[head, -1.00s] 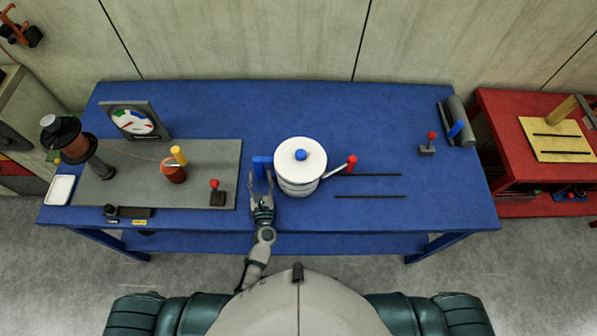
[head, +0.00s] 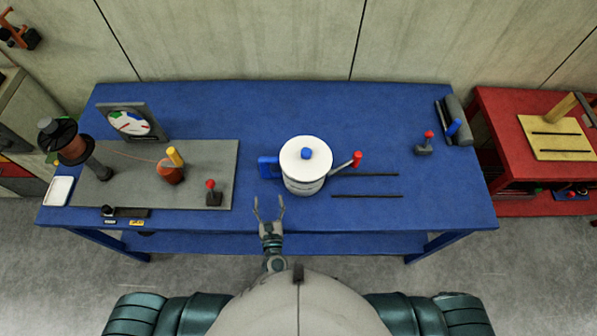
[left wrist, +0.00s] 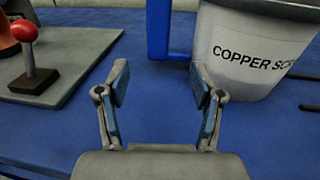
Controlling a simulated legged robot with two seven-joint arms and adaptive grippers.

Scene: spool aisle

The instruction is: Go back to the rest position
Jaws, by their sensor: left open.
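My left gripper (head: 269,208) is open and empty over the front edge of the blue table (head: 380,105). In the left wrist view its two fingers (left wrist: 160,90) stand apart with only blue tabletop between them. A white lidded pot (head: 304,172) with a blue knob, a blue block-like handle (head: 267,167) at its left and a red-tipped lever (head: 357,159) at its right stands just beyond the gripper, apart from it. In the left wrist view the white pot (left wrist: 245,50) carries the words "COPPER SC", cut off by the frame. My right gripper does not show.
A grey board (head: 135,190) at the left carries a small red-knobbed lever (head: 212,193), a copper-coloured spool (head: 170,168) and a dial (head: 130,122). Another red-knobbed lever (head: 427,140) stands at the right. A red table (head: 500,115) is further right.

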